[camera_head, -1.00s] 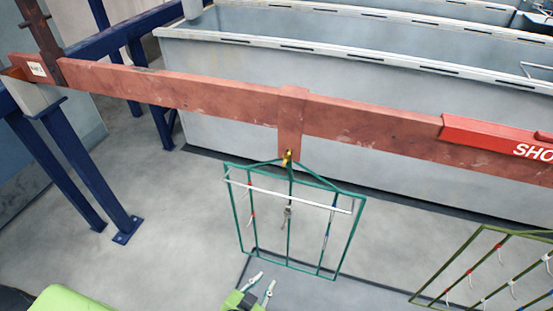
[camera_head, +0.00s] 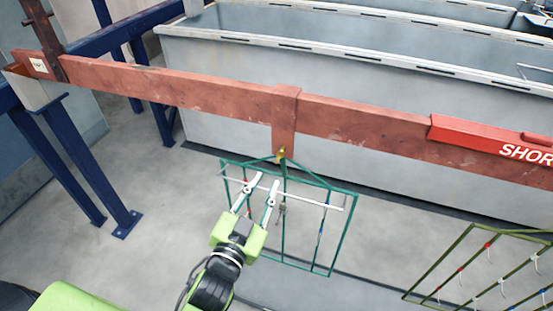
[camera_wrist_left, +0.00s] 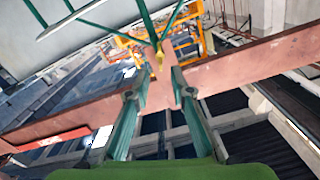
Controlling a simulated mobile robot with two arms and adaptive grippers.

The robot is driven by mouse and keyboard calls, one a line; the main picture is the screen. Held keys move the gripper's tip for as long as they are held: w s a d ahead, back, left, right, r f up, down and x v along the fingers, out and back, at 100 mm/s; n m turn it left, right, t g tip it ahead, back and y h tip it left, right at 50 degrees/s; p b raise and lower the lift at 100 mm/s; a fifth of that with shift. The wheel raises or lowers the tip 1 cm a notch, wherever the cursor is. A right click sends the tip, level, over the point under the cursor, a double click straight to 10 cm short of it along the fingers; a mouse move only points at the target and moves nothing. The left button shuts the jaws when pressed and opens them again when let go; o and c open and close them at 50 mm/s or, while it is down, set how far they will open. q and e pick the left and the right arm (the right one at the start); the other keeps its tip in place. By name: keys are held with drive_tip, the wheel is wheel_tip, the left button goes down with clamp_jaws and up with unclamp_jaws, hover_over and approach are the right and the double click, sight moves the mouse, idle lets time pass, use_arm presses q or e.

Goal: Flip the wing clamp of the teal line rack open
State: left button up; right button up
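The teal line rack (camera_head: 343,243) hangs below the copper-coloured beam. Its small brass wing clamp (camera_head: 282,153) sits at the top of the rack, against the beam's short hanging tab (camera_head: 285,115). My left gripper (camera_head: 264,182) is open and empty, just below and left of the clamp, in front of the rack's upper part. In the left wrist view the clamp (camera_wrist_left: 159,58) shows beyond and between the two spread fingers (camera_wrist_left: 156,82), apart from them. Whether the wing is turned open or shut is too small to tell. My right gripper is not in view.
A white rod (camera_head: 315,203) crosses the teal rack near the fingers. An olive rack (camera_head: 440,265) with hooks hangs at the right. Grey tanks (camera_head: 230,120) stand behind the beam (camera_head: 190,88). A blue stand (camera_head: 85,165) is at the left, with clear floor between.

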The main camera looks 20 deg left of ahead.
sight(278, 159)
use_arm(q)
drive_tip(key=w+p, duration=0.1)
drive_tip(key=w, duration=0.7)
drive_tip(key=shift+w+d, duration=0.15)
drive_tip(key=shift+w, duration=0.35)
clamp_jaws()
